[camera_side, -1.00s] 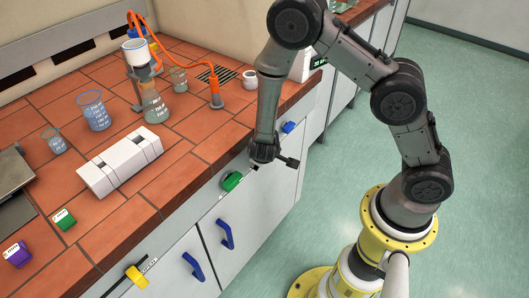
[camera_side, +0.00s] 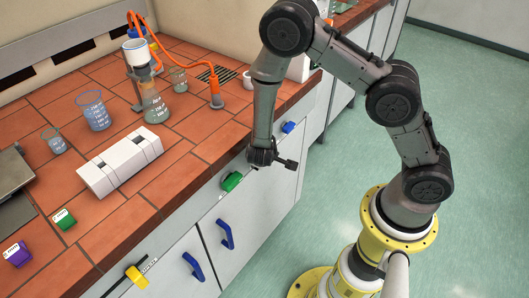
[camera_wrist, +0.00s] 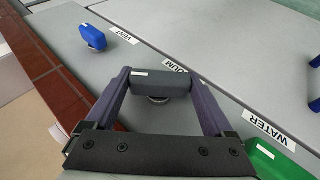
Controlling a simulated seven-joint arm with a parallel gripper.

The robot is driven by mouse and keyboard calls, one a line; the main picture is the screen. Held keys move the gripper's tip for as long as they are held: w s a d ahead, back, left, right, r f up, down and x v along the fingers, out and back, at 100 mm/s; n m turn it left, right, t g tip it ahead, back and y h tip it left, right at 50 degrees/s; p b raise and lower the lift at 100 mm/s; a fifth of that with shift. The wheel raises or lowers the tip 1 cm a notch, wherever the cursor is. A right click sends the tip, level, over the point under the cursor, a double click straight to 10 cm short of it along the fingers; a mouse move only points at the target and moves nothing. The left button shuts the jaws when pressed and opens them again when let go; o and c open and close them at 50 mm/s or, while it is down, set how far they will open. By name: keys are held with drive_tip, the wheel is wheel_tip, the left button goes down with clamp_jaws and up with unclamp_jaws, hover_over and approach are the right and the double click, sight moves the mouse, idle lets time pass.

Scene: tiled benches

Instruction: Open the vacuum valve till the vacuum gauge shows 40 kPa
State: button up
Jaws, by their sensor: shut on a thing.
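The vacuum valve has a dark grey bar handle (camera_wrist: 163,81) with a white mark at its left end. It sits on the grey bench front, beside a label of which "UUM" (camera_wrist: 175,66) shows. My gripper (camera_wrist: 162,88) is shut on the handle, one purple finger at each end. In the side view my gripper (camera_side: 262,157) is against the bench front and hides the handle. A white box (camera_side: 299,69) at the back of the bench, likely the vacuum gauge, is mostly behind my arm. Its reading is hidden.
A blue valve handle labelled VENT (camera_wrist: 93,37) and a green handle (camera_wrist: 268,160) by the WATER label (camera_wrist: 270,132) flank the valve. A yellow handle (camera_side: 136,277) is farther left. Glassware, including a flask (camera_side: 154,103), and a white block (camera_side: 120,161) stand on the tiled bench.

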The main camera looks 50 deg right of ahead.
drive_tip(key=shift+h, duration=0.6)
drive_tip(key=o, duration=1.1)
drive_tip(key=v, duration=1.3)
drive_tip(key=shift+s+a+r, duration=0.2)
drive_tip(key=shift+s+a, duration=0.05)
drive_tip(key=shift+a, duration=0.1)
